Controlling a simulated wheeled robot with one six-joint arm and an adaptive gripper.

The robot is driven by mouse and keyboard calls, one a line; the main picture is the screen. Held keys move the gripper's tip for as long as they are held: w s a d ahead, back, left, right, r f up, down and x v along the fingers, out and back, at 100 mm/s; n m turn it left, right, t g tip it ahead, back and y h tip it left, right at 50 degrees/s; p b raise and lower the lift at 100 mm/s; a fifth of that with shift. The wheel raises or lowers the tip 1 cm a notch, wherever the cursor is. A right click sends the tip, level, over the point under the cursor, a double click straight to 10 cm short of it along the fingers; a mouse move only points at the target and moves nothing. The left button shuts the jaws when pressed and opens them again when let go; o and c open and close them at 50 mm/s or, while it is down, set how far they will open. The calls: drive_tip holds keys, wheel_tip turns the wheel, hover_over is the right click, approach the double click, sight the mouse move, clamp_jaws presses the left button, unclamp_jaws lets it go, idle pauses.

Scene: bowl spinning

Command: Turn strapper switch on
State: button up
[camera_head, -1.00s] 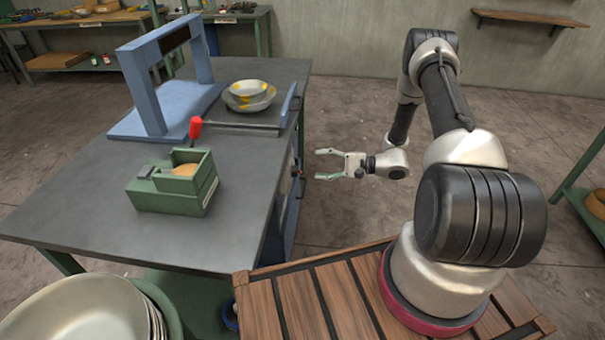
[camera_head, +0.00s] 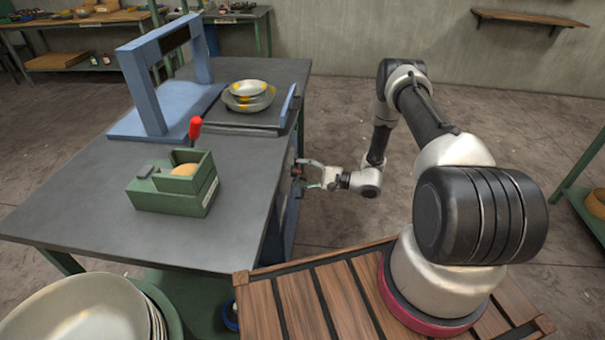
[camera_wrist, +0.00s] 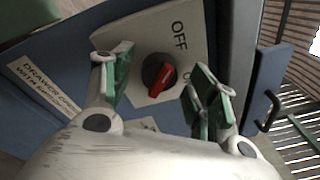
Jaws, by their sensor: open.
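The strapper switch (camera_wrist: 160,78) is a round dark knob with a red handle on a pale plate (camera_wrist: 183,35) in the wrist view. The plate reads OFF near its top; another label at the right is mostly hidden by a finger. The red handle slants and does not point straight at OFF. My gripper (camera_wrist: 155,85) is open, with its green-padded fingers on either side of the knob. I cannot tell whether they touch it. In the head view my gripper (camera_head: 306,174) is at the side of the blue strapper (camera_head: 155,90), where the switch (camera_head: 296,171) shows small.
More bowls (camera_head: 85,310) stand at the lower left. In the wrist view, a dark handle (camera_wrist: 268,112) lies right of the fingers. Floor behind my arm is clear.

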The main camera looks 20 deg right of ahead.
drive_tip(key=c, duration=1)
drive_tip(key=shift+m, duration=0.3)
drive_tip(key=shift+w+d+r+m+g, duration=0.1)
drive_tip(key=shift+m+g, duration=0.35)
drive_tip(key=shift+m, duration=2.2)
drive_tip(key=shift+w+r+m+g, duration=0.15)
drive_tip(key=shift+m+g, duration=0.35)
drive_tip(key=shift+m, duration=2.1)
drive_tip(key=shift+w+d+m+g, duration=0.1)
drive_tip(key=shift+m+g, duration=0.35)
drive_tip(key=shift+m, duration=2.2)
